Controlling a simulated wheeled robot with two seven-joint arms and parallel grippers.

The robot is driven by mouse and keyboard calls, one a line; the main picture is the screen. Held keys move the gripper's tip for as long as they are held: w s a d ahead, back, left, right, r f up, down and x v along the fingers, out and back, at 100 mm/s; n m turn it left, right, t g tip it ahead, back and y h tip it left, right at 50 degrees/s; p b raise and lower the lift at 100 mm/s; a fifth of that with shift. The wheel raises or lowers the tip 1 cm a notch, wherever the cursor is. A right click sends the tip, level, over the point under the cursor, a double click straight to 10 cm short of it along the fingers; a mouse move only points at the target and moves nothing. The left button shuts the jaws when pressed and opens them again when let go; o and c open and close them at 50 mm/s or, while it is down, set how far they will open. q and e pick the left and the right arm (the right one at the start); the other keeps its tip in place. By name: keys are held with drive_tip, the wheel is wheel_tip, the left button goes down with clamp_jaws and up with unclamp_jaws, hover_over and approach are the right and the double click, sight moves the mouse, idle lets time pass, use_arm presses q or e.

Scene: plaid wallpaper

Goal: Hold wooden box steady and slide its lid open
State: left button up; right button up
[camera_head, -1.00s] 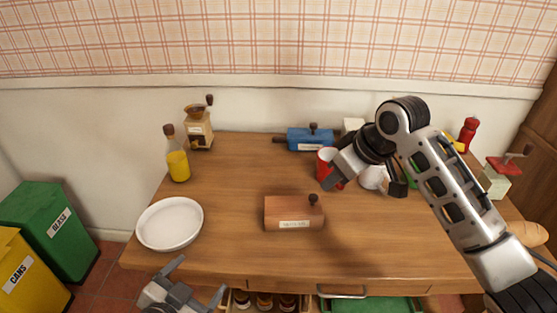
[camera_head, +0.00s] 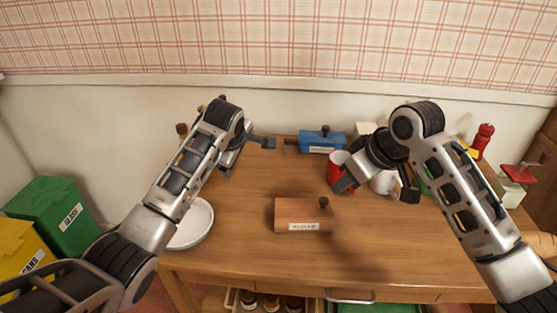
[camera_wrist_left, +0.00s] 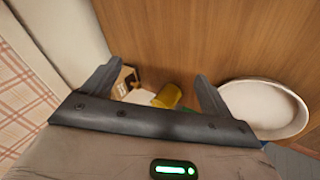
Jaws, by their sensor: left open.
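The wooden box (camera_head: 303,213), labelled SUGAR, sits on the table with its lid on and a dark knob (camera_head: 324,202) at its right end. My left gripper (camera_head: 247,157) is open and empty above the table, behind and left of the box. Its spread fingers also show in the left wrist view (camera_wrist_left: 155,85), with nothing between them. My right gripper (camera_head: 374,190) has its fingers spread, above the table to the right of the box and apart from it. The box does not show in the left wrist view.
A blue box (camera_head: 322,140) stands at the back. A red mug (camera_head: 338,165) and a white mug (camera_head: 383,182) are near my right gripper. A white plate (camera_head: 193,225) is at the left, partly behind my left arm. Table around the wooden box is clear.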

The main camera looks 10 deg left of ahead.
use_arm(q)
drive_tip(key=s+d+r+n+g+h, duration=0.1)
drive_tip(key=s+d+r+n+g, duration=0.2)
drive_tip(key=d, duration=0.5)
drive_tip(key=r+n+g, duration=0.1)
drive_tip(key=n+g, duration=0.1)
drive_tip(key=g, duration=0.2)
hover_over(279, 207)
drive_tip(key=shift+h, duration=0.3)
wheel_tip(279, 207, down, 15)
drive_tip(key=shift+s+f, duration=0.1)
drive_tip(key=shift+c, duration=0.3)
drive_tip(key=c, duration=1.1)
